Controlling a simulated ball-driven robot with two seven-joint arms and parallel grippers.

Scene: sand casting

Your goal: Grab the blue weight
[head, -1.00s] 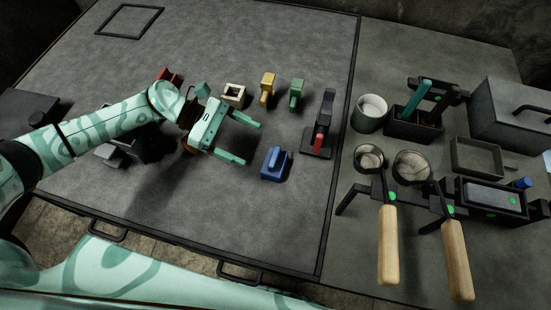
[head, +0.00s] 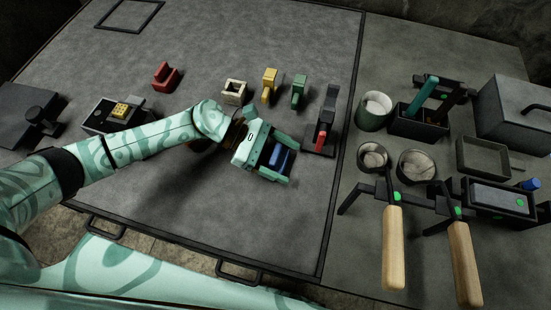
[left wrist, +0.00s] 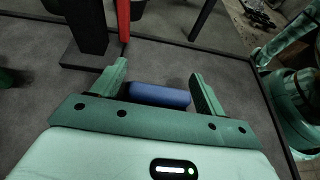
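The blue weight (head: 281,157) sits on the grey table in the head view, partly hidden by my left gripper. My left gripper (head: 283,162) is open, with one finger on each side of the weight. In the left wrist view the blue weight (left wrist: 160,95) lies between the two spread fingers of the left gripper (left wrist: 163,92). A gap shows on both sides of it, smaller at the left finger. My right gripper is not in view.
A black stand with a red handle (head: 322,136) is close beyond the left gripper. Green (head: 299,92), yellow (head: 269,87), cream (head: 234,92) and red (head: 165,77) pieces stand farther back. Two wooden-handled ladles (head: 393,245) lie at right. The table's front middle is clear.

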